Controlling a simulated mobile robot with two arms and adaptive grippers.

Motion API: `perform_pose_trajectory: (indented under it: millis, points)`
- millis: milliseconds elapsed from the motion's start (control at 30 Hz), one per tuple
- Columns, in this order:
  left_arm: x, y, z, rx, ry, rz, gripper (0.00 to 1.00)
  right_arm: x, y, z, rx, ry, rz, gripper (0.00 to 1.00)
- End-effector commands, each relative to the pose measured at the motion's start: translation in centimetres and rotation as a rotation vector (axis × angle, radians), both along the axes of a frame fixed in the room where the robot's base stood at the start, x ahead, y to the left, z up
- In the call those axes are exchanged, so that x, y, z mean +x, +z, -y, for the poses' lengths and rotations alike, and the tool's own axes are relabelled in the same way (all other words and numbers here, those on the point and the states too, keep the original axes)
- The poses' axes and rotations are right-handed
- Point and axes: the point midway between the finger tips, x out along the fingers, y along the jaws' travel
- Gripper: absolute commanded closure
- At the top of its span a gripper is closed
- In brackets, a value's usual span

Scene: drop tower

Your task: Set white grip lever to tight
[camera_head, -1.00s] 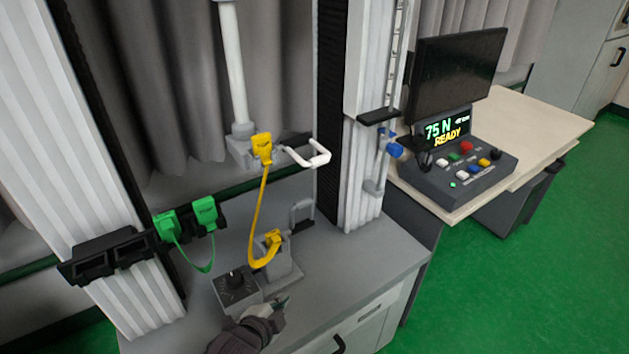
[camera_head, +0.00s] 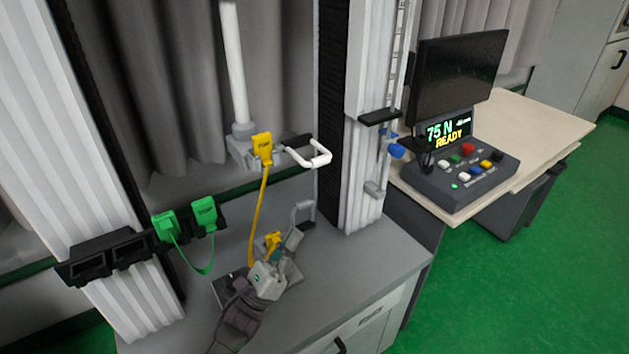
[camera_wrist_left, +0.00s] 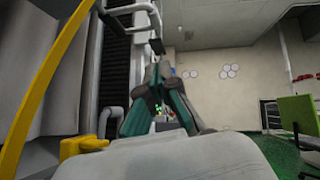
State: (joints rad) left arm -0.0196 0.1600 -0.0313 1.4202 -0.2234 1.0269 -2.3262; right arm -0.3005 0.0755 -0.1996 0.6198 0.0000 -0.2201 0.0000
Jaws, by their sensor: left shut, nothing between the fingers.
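The white grip lever (camera_head: 318,154) is a white U-shaped handle. It sticks out to the right of the upper grip, under the white vertical rod (camera_head: 233,75). My left gripper (camera_head: 294,238) is shut and empty. It is below the white lever and apart from it, in front of the lower yellow connector (camera_head: 272,241). In the left wrist view the closed fingers (camera_wrist_left: 158,75) point up and away, and a pale U-shaped handle (camera_wrist_left: 140,8) shows above them. The lower fixture is partly hidden behind my gripper. My right gripper is not in view.
A yellow cable (camera_head: 257,205) hangs from the upper yellow connector (camera_head: 262,146) beside the lever. A grey U-shaped handle (camera_head: 303,213) stands close to my gripper. The ribbed column (camera_head: 364,170) is to the right. Green connectors (camera_head: 204,212) hang at left. The console screen reads READY (camera_head: 449,133).

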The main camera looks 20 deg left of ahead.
Motion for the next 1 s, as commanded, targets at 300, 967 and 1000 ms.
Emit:
perform_pose_trajectory:
  millis: [300, 967, 1000]
  points:
    - [0.0, 0.1, 0.0, 0.003, 0.002, 0.005, 1.0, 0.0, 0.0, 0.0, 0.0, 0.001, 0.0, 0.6]
    - [6.6, 8.4, 3.2, 0.004, 0.0, 0.006, 1.0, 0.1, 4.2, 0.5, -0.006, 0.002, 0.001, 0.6]
    - [6.6, 9.0, 3.1, 0.003, 0.0, 0.005, 1.0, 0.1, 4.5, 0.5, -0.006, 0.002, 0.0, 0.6]
